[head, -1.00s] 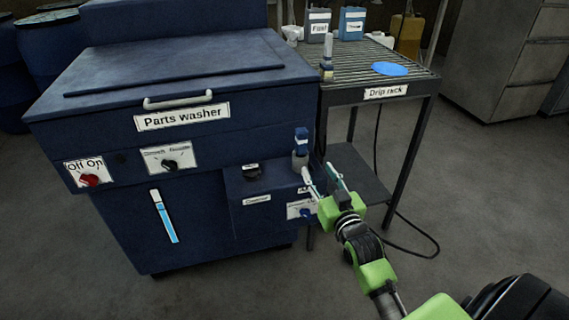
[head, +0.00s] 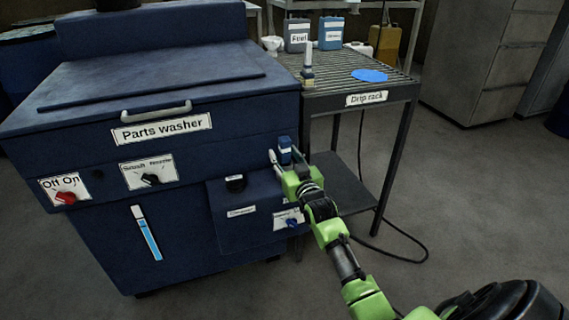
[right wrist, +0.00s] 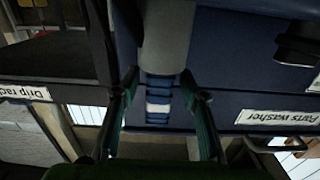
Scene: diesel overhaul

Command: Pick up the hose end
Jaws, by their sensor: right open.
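The hose end looks to be the blue piece with a white band (head: 285,150) at the right side of the parts washer (head: 215,95). In the right wrist view the blue and white banded piece (right wrist: 158,104) joins a thick grey cylinder (right wrist: 167,35). My right gripper (head: 287,158) is open at the blue piece. In the right wrist view its two fingers (right wrist: 162,92) stand on either side of the banded piece, with a gap on both sides. The gripper hides the lower part of the piece in the head view. My left gripper is not in view.
A black cable (head: 405,237) lies on the floor. Knobs and labels sit on the washer's front. Floor at the right is clear.

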